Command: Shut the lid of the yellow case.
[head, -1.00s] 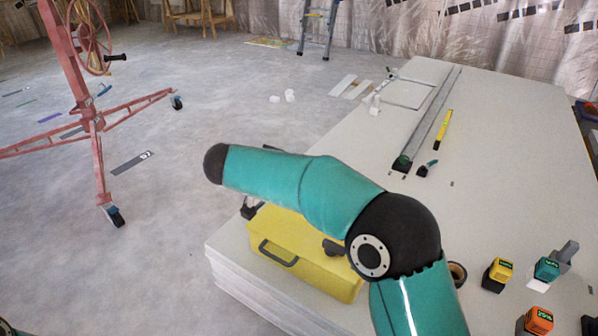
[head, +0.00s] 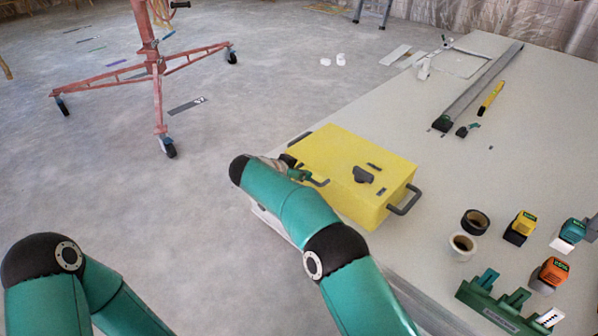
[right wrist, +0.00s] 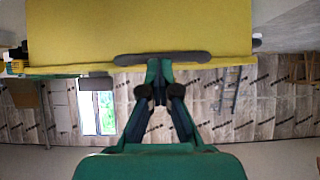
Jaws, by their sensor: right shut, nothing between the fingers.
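The yellow case (head: 340,165) stands at the near left edge of the large pale panel stack. Its top looks flat and level, with no open gap that I can see; the seam is too small to judge. A dark handle (head: 404,201) sticks out at its right end. My right gripper (head: 318,181) is shut and empty at the case's near left side, partly hidden by its own wrist. In the right wrist view, its closed fingertips (right wrist: 158,80) lie at the edge of a yellow face of the case, by a dark handle (right wrist: 160,58). My left gripper is out of view.
Tape rolls (head: 475,221), a yellow-black box (head: 520,227), an orange-black box (head: 549,274) and a green rack (head: 500,300) stand right of the case. A long metal rail (head: 480,85) lies farther back. A red wheeled stand (head: 155,75) is on the floor.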

